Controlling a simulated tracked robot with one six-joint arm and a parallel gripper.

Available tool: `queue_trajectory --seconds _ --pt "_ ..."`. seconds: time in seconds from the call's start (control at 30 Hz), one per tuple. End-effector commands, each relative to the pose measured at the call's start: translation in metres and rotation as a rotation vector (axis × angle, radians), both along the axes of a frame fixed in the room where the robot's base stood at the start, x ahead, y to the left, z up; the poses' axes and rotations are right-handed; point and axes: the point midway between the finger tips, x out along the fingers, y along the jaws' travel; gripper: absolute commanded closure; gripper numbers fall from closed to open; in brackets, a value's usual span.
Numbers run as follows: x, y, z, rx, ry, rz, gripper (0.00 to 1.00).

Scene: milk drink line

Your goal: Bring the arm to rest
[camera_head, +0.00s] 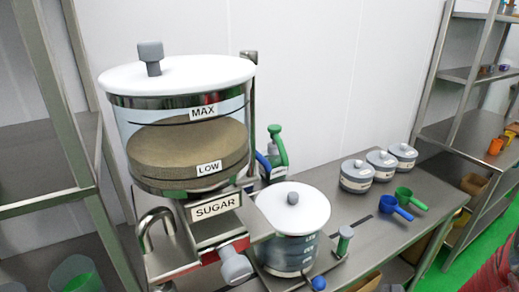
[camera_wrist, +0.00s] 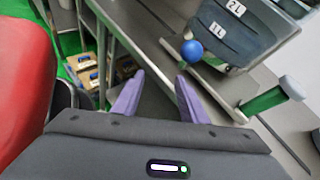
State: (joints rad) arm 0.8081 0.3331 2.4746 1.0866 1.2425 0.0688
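My gripper (camera_wrist: 160,98) shows in the wrist view with its two purple fingers apart and nothing between them. Beyond the fingers lie the table's edge and the floor below. In the head view my gripper is not visible. A red surface (camera_wrist: 25,80) fills the left side of the wrist view; I cannot tell what it belongs to.
A sugar dispenser (camera_head: 185,185) and a white-lidded container (camera_head: 292,210) stand on the steel table (camera_head: 345,235). Round tins, a blue scoop (camera_head: 394,207) and a green scoop (camera_head: 409,197) lie further right. In the wrist view, a 2L-marked vessel (camera_wrist: 240,35) is close to the fingers.

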Motion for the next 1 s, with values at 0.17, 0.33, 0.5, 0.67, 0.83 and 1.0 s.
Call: queue_trajectory --seconds 0.17,0.33,0.5,0.67,0.83,1.0 --pt "-0.028 0.011 0.002 -0.209 -0.037 0.24 0.61" --pt "-0.048 0.01 0.006 -0.398 -0.082 0.442 0.61" --pt "-0.06 0.003 0.014 -0.586 -0.141 0.625 0.61" --pt "-0.064 -0.006 0.026 -0.757 -0.205 0.781 0.61" --pt "-0.064 -0.014 0.045 -0.934 -0.284 0.927 0.61" --pt "-0.059 -0.019 0.069 -1.102 -0.37 1.05 0.61"
